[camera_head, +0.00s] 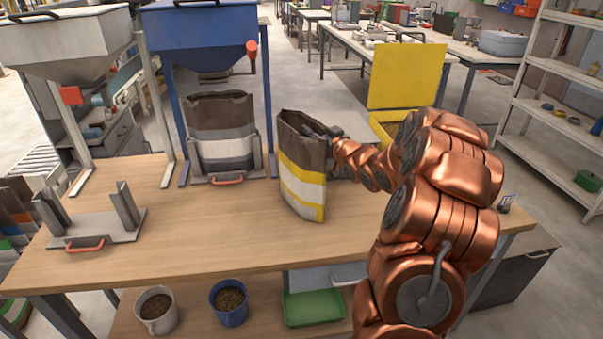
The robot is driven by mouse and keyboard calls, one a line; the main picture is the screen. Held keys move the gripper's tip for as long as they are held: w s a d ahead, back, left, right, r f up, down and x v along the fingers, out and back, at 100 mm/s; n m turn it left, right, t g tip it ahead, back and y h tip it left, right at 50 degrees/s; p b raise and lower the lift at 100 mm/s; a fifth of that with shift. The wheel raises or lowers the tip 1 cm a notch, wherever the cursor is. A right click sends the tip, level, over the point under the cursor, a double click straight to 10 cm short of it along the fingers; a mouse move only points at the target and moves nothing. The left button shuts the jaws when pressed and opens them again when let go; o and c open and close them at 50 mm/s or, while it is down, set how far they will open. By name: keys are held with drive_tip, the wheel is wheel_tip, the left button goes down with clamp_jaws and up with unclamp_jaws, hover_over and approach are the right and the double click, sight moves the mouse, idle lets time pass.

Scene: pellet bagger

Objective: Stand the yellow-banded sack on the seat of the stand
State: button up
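The yellow-banded sack (302,178), brown with yellow and white bands and an open top, is upright on the bench in the middle, turned at an angle. My gripper (318,131) is at the right side of its top rim. The fingertips overlap the rim; I cannot tell whether they are closed on it. An empty stand (108,226) with two upright side plates, a flat seat and a red handle is on the bench at left. Another stand (222,180) under the blue hopper holds a brown sack (221,132) with grey and white bands.
A blue hopper (205,42) and a grey hopper (68,42) stand on frames behind the stands. A yellow box with a raised panel (405,78) is behind my arm. The front of the wooden bench (200,245) is clear. Buckets (229,303) and a green tray (313,308) are below.

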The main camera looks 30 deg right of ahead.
drive_tip(key=shift+w, duration=0.1)
clamp_jaws()
idle(0.6)
